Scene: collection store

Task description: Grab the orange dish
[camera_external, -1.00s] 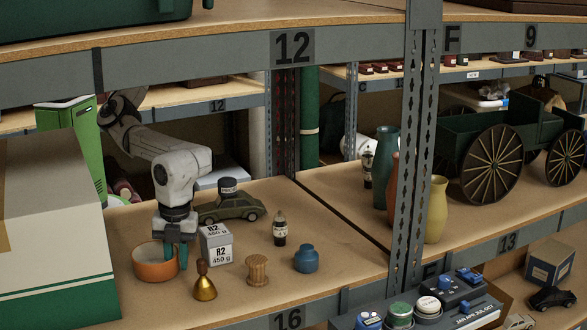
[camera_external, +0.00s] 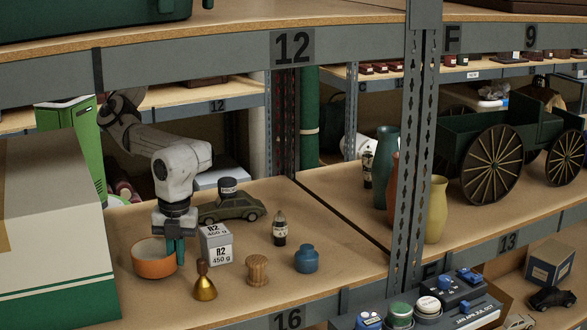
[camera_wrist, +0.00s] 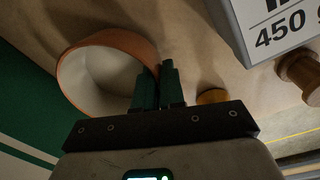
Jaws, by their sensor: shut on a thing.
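The orange dish (camera_external: 152,268), a round bowl with a pale inside, is at the left of the shelf. It also shows in the wrist view (camera_wrist: 95,85), left of my fingers. My gripper (camera_external: 177,252) points down at the dish's right side. In the wrist view my gripper's green fingers (camera_wrist: 158,85) stand on either side of the dish's wall, shut on its rim. The dish seems to be slightly off the shelf, though the gap under it is hard to see.
A gold bell (camera_external: 205,287), wooden spool (camera_external: 257,271), blue pot (camera_external: 306,259), small bottle (camera_external: 280,230) and green car (camera_external: 232,207) are nearby. A large carton (camera_external: 50,230) stands left.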

